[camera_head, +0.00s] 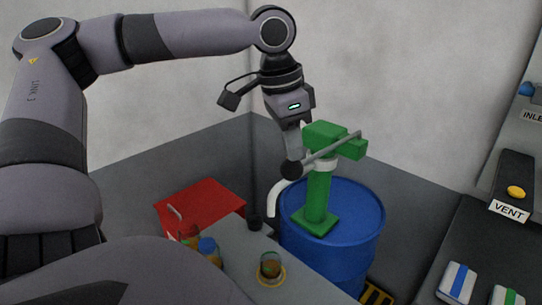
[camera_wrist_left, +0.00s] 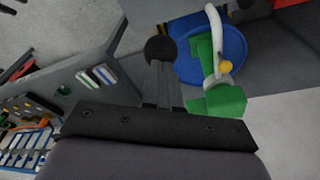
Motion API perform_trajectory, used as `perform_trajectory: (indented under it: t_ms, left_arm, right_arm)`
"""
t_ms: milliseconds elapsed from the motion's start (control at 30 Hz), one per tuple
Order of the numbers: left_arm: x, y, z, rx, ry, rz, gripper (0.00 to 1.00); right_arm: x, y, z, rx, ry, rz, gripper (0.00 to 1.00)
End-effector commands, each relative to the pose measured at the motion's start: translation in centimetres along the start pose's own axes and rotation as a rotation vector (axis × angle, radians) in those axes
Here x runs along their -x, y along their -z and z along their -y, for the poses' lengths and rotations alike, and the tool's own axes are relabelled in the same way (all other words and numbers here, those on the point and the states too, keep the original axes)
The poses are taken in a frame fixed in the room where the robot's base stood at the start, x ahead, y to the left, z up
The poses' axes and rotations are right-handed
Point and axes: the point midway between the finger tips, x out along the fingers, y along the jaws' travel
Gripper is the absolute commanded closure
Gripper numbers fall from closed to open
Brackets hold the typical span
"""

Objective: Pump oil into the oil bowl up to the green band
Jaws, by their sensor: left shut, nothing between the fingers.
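A green hand pump (camera_head: 318,190) stands on a blue drum (camera_head: 362,215). Its grey lever (camera_head: 330,148) slopes down to the left and ends in a black knob (camera_head: 291,171). My left gripper (camera_head: 293,155) is shut and empty, its fingertips pointing down at the top of the knob, seemingly touching it. In the left wrist view the fingertips (camera_wrist_left: 162,68) meet the knob (camera_wrist_left: 160,49). A pale curved spout (camera_head: 274,196) hangs toward a small glass bowl (camera_head: 270,263) holding amber liquid, with some green on it. The level against the band is too small to tell. My right gripper is out of view.
Right is a panel with a yellow VENT button (camera_head: 516,192) and striped packs (camera_head: 457,282).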

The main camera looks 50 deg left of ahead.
Motion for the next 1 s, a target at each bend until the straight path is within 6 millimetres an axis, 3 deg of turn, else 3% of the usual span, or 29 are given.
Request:
perform_trajectory:
  t_ms: [1000]
  left_arm:
    - [-5.3, -1.0, 0.0, 0.0, -0.002, 0.003, 1.0]
  right_arm:
    - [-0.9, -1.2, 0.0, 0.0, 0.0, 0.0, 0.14]
